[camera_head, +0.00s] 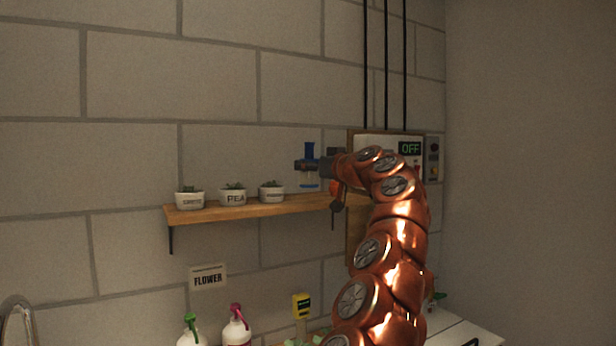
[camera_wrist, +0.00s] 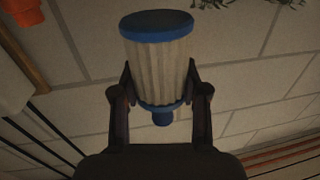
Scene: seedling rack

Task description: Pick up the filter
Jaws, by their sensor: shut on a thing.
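The filter (camera_wrist: 157,55) is a whitish pleated cylinder with blue end caps. In the wrist view it sits between the two fingers of my gripper (camera_wrist: 160,92), which are shut on it from both sides near its lower cap. In the head view my gripper (camera_head: 310,164) is above the right part of the wooden shelf. A blue piece of the filter (camera_head: 310,150) shows above the fingers and another blue part shows below them. The fingers hide part of its middle in the head view.
Three labelled white pots with small plants stand on the shelf (camera_head: 215,214) to the left, the nearest being a pot (camera_head: 271,192). A panel with an "OFF" display (camera_head: 410,148) is behind my arm. Two spray bottles, one green-topped (camera_head: 189,335) and one pink-topped (camera_head: 236,330), stand below.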

